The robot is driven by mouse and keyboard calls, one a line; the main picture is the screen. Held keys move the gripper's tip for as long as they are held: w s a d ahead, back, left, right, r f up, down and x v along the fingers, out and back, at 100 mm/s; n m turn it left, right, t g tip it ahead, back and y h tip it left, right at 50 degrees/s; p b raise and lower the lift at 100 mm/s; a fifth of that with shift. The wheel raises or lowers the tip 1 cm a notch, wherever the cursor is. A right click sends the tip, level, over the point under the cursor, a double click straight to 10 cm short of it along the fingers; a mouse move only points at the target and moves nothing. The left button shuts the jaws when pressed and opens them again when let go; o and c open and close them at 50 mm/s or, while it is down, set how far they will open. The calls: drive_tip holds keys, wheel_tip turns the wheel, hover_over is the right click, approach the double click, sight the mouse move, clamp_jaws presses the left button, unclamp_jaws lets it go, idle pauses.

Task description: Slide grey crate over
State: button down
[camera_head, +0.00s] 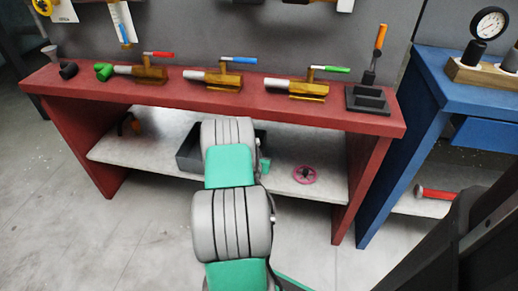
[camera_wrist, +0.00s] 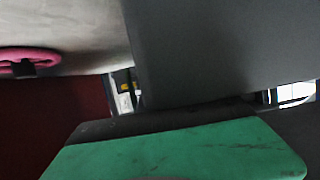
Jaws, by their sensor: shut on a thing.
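The grey crate (camera_head: 187,161) sits on the pale lower shelf of the red bench, and my arm hides its middle in the head view. In the wrist view a large dark grey wall of the crate (camera_wrist: 225,50) fills the upper right. My gripper (camera_wrist: 190,108) is shut on the crate at this wall. Its green and black parts show along the bottom of the wrist view. In the head view my arm mostly hides the gripper, so the fingertips do not show there.
A pink handwheel (camera_head: 305,174) lies on the shelf (camera_head: 325,190) right of the crate; the handwheel (camera_wrist: 28,62) also shows in the wrist view. A dark and orange item (camera_head: 130,124) lies at the shelf's left. The red benchtop (camera_head: 215,102) overhangs the shelf, with several valves on it.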

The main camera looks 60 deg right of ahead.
drive_tip(key=shift+s+a, duration=0.15)
drive_tip(key=shift+a, duration=0.2)
drive_tip(key=c, duration=1.5)
unclamp_jaws()
drive_tip(key=p+v, duration=0.2)
drive_tip(key=v, duration=0.5)
drive_tip(key=shift+s+a+r, duration=0.1)
drive_tip(key=shift+a+r, duration=0.05)
drive_tip(key=shift+a, duration=0.2)
